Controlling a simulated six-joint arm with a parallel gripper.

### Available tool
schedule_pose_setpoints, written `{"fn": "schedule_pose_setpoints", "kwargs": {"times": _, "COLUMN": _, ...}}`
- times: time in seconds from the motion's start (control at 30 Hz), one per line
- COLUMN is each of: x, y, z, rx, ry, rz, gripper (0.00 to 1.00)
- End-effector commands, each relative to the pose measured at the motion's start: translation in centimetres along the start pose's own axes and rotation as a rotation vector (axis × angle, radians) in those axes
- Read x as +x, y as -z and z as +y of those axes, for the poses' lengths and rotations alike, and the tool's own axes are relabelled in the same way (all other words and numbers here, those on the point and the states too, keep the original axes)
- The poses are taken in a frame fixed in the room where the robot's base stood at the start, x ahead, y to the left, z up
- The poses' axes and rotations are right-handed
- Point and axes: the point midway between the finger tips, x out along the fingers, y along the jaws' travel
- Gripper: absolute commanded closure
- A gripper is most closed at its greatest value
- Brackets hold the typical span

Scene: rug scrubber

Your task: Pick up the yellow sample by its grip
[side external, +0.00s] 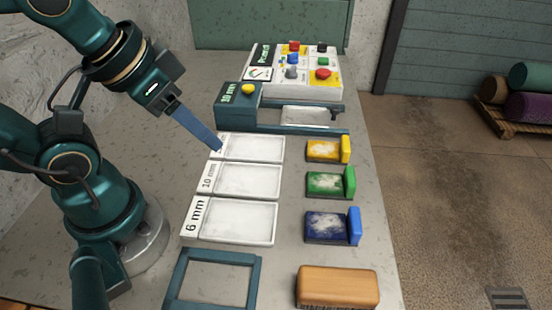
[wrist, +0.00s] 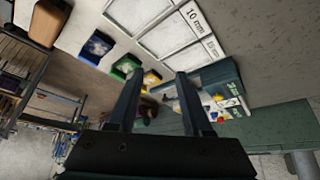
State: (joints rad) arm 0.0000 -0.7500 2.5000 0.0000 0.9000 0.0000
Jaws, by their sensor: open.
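The yellow sample (side external: 323,150) lies on the table to the right of the white trays, with a whitish patch on top and an upright yellow grip (side external: 345,149) at its right end. In the wrist view the yellow sample (wrist: 151,79) shows between the two fingers, farther off. My gripper (side external: 218,147) is above the farthest white tray's label, left of the yellow sample and apart from it. In the wrist view my gripper (wrist: 158,88) has its fingers spread, with nothing held between them.
A green sample (side external: 325,184) and a blue sample (side external: 326,226) lie nearer. White trays (side external: 238,220) are left of them. A teal machine (side external: 238,105) and a control panel (side external: 318,72) stand behind. A wooden-topped brush (side external: 337,285) and teal frame (side external: 250,290) are in front.

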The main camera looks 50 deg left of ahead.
Motion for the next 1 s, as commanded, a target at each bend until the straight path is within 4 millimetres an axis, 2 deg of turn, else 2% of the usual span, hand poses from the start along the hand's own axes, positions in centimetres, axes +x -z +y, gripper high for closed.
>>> {"fn": "schedule_pose_setpoints", "kwargs": {"times": 0.07, "x": 0.0, "y": 0.0, "z": 0.0, "rx": 0.0, "ry": 0.0, "rz": 0.0, "gripper": 0.5}}
{"fn": "schedule_pose_setpoints", "kwargs": {"times": 0.1, "x": 0.0, "y": 0.0, "z": 0.0, "rx": 0.0, "ry": 0.0, "rz": 0.0, "gripper": 0.39}}
{"fn": "schedule_pose_setpoints", "kwargs": {"times": 0.4, "x": 0.0, "y": 0.0, "z": 0.0, "rx": -0.003, "ry": 0.0, "rz": 0.0, "gripper": 0.39}}
{"fn": "schedule_pose_setpoints", "kwargs": {"times": 0.53, "x": -0.2, "y": 0.0, "z": -0.1, "rx": -0.068, "ry": 0.004, "rz": -0.007, "gripper": 0.39}}
{"fn": "schedule_pose_setpoints", "kwargs": {"times": 0.67, "x": -2.0, "y": 2.9, "z": -0.4, "rx": -0.173, "ry": 0.016, "rz": 0.044, "gripper": 0.39}}
{"fn": "schedule_pose_setpoints", "kwargs": {"times": 0.8, "x": -3.3, "y": 6.8, "z": -0.6, "rx": -0.276, "ry": 0.028, "rz": 0.057, "gripper": 0.39}}
{"fn": "schedule_pose_setpoints", "kwargs": {"times": 1.0, "x": -3.3, "y": 12.8, "z": -0.3, "rx": -0.407, "ry": 0.047, "rz": 0.044, "gripper": 0.39}}
